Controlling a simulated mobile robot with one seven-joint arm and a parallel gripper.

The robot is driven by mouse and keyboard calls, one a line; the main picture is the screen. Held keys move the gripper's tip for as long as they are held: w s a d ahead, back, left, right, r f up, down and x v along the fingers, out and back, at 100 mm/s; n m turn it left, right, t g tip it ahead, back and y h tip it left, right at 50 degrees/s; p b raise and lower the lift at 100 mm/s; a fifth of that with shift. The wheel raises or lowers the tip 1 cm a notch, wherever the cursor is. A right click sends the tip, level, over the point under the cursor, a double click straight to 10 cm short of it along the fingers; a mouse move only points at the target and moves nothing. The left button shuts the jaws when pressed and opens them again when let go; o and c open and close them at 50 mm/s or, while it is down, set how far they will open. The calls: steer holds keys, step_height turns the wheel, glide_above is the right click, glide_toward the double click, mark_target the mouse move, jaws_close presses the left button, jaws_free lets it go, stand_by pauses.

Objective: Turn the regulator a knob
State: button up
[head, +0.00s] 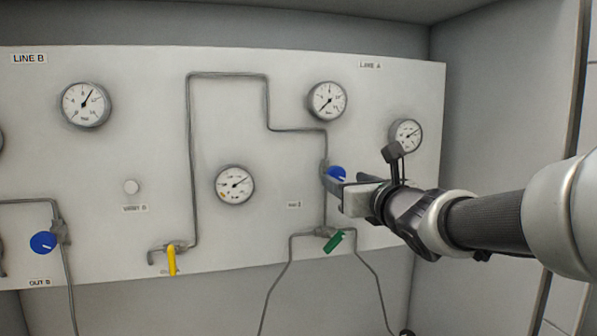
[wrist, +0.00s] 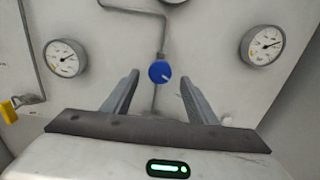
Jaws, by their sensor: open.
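The regulator A knob is a round blue knob (head: 336,173) on the pipe under the LINE A label, on the right part of the white panel. In the head view my gripper (head: 340,188) partly covers it. In the wrist view the blue knob (wrist: 160,71) shows whole, with a white mark at its lower right. My gripper (wrist: 160,92) is open, with one finger on each side of the knob in the picture. The knob appears a little beyond the fingertips; I cannot tell the exact gap. Nothing is held.
A green-handled valve (head: 334,242) sits just below my gripper. A yellow-handled valve (head: 172,260) and another blue knob (head: 43,242) are farther left. The grey side wall (head: 490,110) is at the right.

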mark_target(338, 176)
steer(key=w, duration=0.3)
steer(key=w+a+p, duration=0.1)
steer(key=w, duration=0.2)
steer(key=shift+a, duration=0.1)
steer(key=shift+c, duration=0.5)
steer(key=c, duration=1)
steer(key=shift+o, duration=0.2)
